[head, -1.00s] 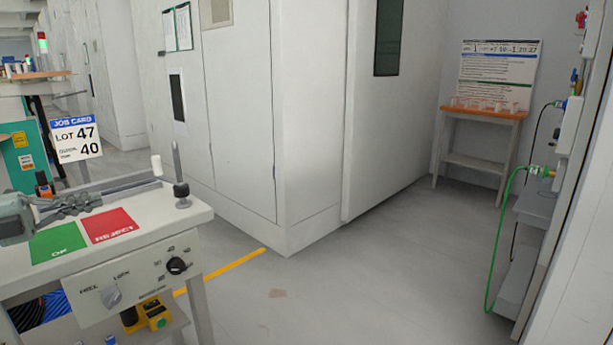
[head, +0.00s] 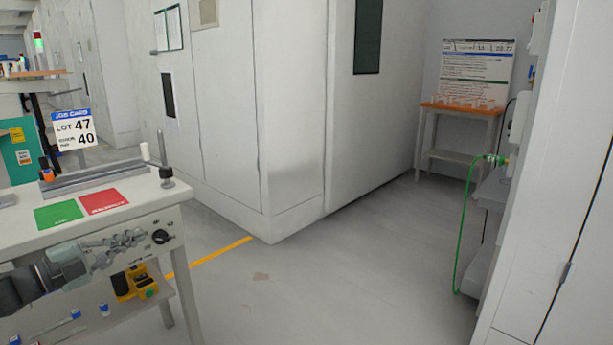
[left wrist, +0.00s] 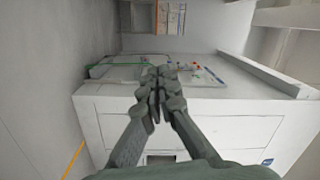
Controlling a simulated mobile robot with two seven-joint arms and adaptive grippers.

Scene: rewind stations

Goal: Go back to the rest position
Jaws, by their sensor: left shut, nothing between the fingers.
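My left gripper (head: 128,243) comes in from the lower left of the head view, in front of the bench's front panel. Its fingers are together with nothing between them. In the left wrist view the same gripper (left wrist: 160,82) points up the picture, its fingertips meeting in the middle, with a white cabinet top (left wrist: 215,92) behind it. My right gripper is not in view in either picture.
The white bench (head: 38,238) carries a green pad (head: 58,213), a red REJECT pad (head: 104,201) and a job card (head: 75,129). A yellow device (head: 137,284) sits underneath. A white cabinet (head: 545,225) stands close at right. Grey floor (head: 330,270) between them is clear.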

